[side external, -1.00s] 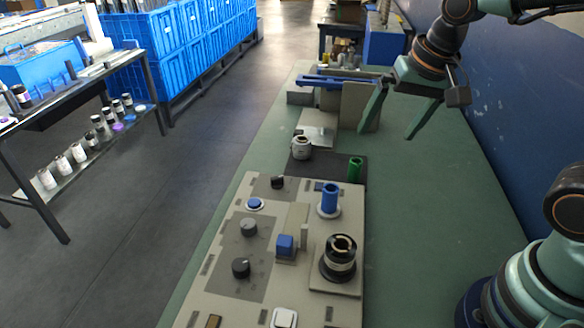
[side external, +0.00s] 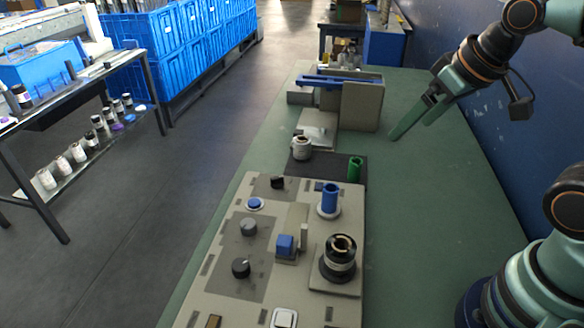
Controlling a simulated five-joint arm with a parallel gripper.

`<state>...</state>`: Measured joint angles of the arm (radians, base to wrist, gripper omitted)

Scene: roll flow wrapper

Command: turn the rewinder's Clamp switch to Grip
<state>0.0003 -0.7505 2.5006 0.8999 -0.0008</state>
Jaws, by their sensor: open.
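The beige control panel (side external: 205,268) lies on the green bench. My gripper (side external: 411,130) is open and empty above the right side of the bench, beyond and to the right of the panel, touching none of the knobs.
A blue post (side external: 330,198), a green post (side external: 355,168), a blue block (side external: 285,245) and a black spool (side external: 340,255) stand up on or near the panel. A beige machine housing (side external: 361,105) stands behind. A blue wall (side external: 490,130) borders the right; the bench's right side is clear.

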